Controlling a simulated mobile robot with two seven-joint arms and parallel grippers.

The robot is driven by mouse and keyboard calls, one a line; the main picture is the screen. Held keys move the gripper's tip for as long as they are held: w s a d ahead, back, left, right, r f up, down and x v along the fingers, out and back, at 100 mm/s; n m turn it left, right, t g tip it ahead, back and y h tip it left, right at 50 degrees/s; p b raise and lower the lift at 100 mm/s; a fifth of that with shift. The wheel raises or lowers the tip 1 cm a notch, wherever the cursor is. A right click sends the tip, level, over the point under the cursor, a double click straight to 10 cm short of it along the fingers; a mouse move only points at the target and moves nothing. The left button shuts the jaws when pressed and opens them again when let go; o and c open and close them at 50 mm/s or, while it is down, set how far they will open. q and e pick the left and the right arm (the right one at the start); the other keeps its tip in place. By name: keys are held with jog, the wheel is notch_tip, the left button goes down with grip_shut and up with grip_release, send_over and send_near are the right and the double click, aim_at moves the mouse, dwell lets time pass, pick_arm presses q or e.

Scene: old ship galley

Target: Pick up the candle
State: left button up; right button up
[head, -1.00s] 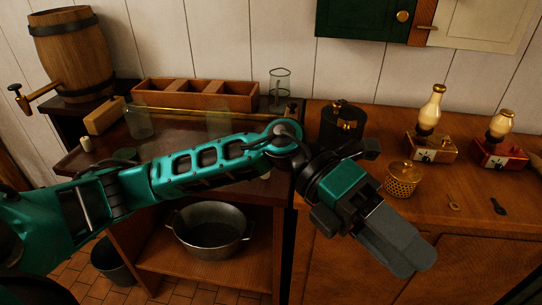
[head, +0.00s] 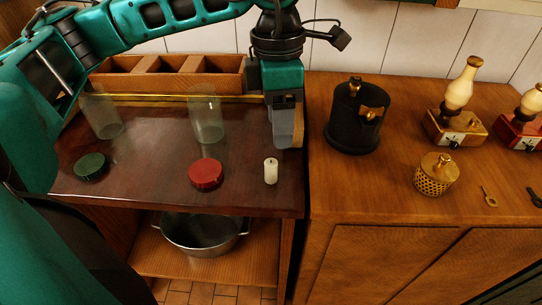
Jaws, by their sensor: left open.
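The candle (head: 270,171) is a short cream-white cylinder. It stands upright near the front right of the dark wooden table (head: 150,185). My left gripper (head: 287,138) points down over the right edge of that table. It is open, and in the picture its fingertips are just above and a little right of the candle, apart from it. I see nothing held in it. My right gripper is out of view.
A red lid (head: 206,174) lies left of the candle, a green lid (head: 91,167) farther left. Glass jars (head: 207,120) and a wooden compartment box (head: 165,80) stand behind. A black canister (head: 355,120) and brass pot (head: 436,174) stand on the right cabinet.

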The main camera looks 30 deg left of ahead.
aim_at(270, 162)
pick_arm(q)
jog(key=shift+y, duration=0.4)
jog(key=f, duration=0.2)
jog(key=a+f, duration=0.1)
jog(key=f, duration=0.1)
jog(key=w+a+f, duration=0.1)
jog(key=f, duration=0.1)
jog(key=shift+f, duration=0.35)
jog(key=f, duration=0.5)
jog(key=shift+s+f, duration=0.3)
jog(key=shift+s, duration=0.05)
grip_shut()
